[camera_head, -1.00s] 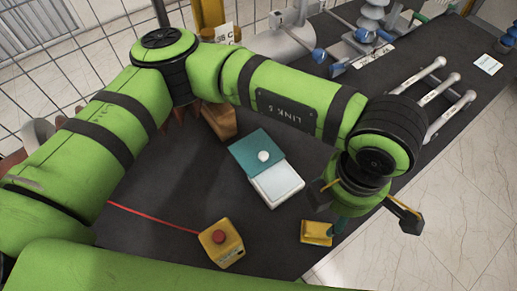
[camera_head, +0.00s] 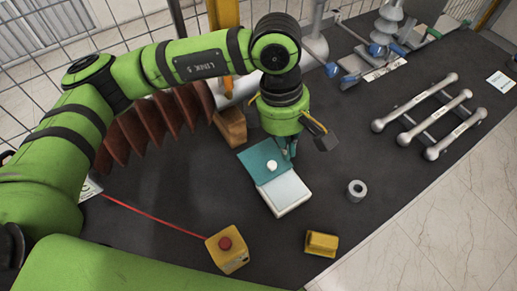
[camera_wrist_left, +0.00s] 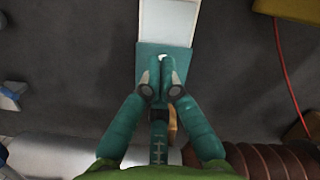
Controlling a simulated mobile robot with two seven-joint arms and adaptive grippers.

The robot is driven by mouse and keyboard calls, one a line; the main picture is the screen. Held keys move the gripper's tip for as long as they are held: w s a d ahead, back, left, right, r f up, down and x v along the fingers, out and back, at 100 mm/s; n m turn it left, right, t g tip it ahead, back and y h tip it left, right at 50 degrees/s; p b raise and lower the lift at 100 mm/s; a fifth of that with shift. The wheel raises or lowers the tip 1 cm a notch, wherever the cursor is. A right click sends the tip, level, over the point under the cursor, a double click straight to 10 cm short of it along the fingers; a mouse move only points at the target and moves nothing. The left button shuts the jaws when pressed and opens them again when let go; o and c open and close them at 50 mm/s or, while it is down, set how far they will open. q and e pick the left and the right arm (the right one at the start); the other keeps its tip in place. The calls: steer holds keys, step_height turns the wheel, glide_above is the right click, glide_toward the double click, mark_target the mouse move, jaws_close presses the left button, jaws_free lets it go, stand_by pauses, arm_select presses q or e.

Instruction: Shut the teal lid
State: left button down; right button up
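The teal lid (camera_head: 255,156) is a flat square with a white round knob (camera_head: 272,165). It lies at the far end of the white box (camera_head: 284,194), most of whose top is uncovered. The wrist view shows the lid (camera_wrist_left: 182,55) and the white box (camera_wrist_left: 167,20) beyond it. My left gripper (camera_head: 290,156) is at the lid's far right side. In the wrist view its teal fingertips (camera_wrist_left: 163,66) are together over the lid, close to the knob, which they partly hide. I see nothing clearly held between them. My right gripper is not in view.
A yellow box with a red button (camera_head: 226,249), a yellow block (camera_head: 321,243) and a grey ring (camera_head: 356,190) stand in front and right. Silver bars (camera_head: 430,115) lie farther right. A wooden block (camera_head: 231,127) and brown ribbed insulator (camera_head: 160,122) stand behind left of the lid.

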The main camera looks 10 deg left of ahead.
arm_select(q)
steer(key=m, duration=0.1)
glide_toward(262, 166)
steer(key=shift+h, duration=0.3)
steer(key=p+x, duration=0.2)
steer(key=x, duration=0.1)
steer(key=p+x, duration=0.1)
steer(key=p, duration=0.1)
steer(key=shift+a+f, duration=0.25)
steer(key=shift+f, duration=0.35)
